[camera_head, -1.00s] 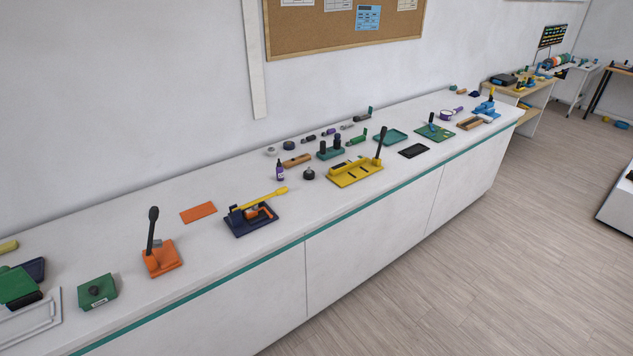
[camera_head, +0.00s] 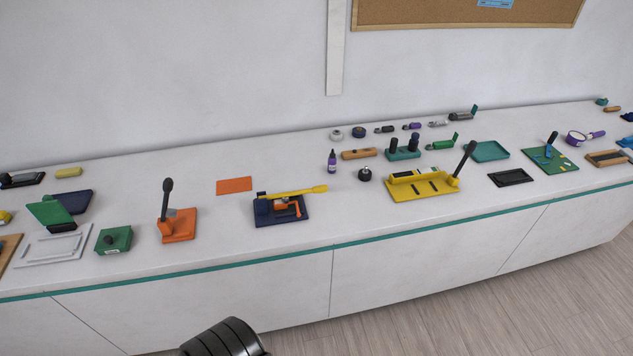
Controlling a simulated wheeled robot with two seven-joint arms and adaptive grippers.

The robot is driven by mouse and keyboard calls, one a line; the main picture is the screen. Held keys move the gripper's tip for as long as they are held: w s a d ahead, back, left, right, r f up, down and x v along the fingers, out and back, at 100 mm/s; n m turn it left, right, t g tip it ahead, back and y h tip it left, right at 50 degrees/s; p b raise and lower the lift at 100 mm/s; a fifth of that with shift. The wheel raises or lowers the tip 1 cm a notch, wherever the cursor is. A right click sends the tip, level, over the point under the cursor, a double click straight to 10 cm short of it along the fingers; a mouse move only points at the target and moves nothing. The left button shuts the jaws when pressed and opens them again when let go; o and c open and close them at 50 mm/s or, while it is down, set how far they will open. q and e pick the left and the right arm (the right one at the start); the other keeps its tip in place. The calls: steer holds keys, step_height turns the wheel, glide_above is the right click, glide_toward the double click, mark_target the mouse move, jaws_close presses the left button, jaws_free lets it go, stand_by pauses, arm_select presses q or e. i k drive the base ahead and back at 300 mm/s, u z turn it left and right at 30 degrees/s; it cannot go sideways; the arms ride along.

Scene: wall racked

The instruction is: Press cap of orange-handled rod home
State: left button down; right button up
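A navy fixture (camera_head: 262,212) with a long yellow lever (camera_head: 300,191) sits mid-bench. An orange bent part (camera_head: 292,207) lies on it, but I cannot tell whether this is the orange-handled rod or make out a cap. Left of it, an orange fixture (camera_head: 178,231) carries an upright black-knobbed lever (camera_head: 166,199). To the right, a yellow fixture (camera_head: 425,189) has a tilted black lever (camera_head: 463,161). Neither gripper is in view. A dark ribbed part at the bottom edge looks like one of my arm links.
The white bench (camera_head: 340,225) runs along the wall. A flat orange plate (camera_head: 234,186), a green box (camera_head: 114,239), a purple bottle (camera_head: 332,161), a teal holder (camera_head: 403,153) and a teal tray (camera_head: 490,151) stand on it. The bench's front strip is mostly clear.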

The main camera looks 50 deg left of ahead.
mark_target(318, 189)
steer(key=u, duration=0.65)
steer(key=i, duration=0.8)
steer(key=u, duration=0.9)
